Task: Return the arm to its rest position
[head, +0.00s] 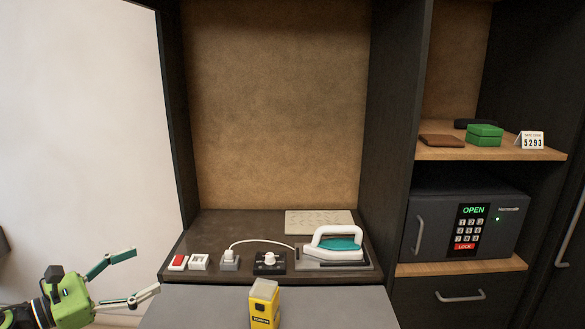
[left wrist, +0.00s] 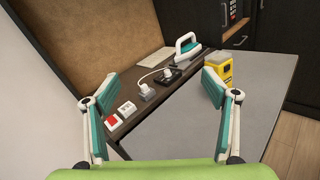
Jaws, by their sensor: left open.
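My left gripper (head: 140,273) is at the lower left of the head view, left of the vanity counter and apart from it. Its two fingers are spread with nothing between them. In the left wrist view the open fingers (left wrist: 160,103) frame the counter's edge and the switches beyond. My right gripper is in neither view.
On the dark counter (head: 205,223) are a red switch (head: 179,262), a white switch (head: 199,262), a plugged socket (head: 230,260), a black dial unit (head: 269,262) and an iron (head: 336,244). A yellow box (head: 264,303) stands on the grey surface (head: 340,305). A safe (head: 430,205) reads OPEN.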

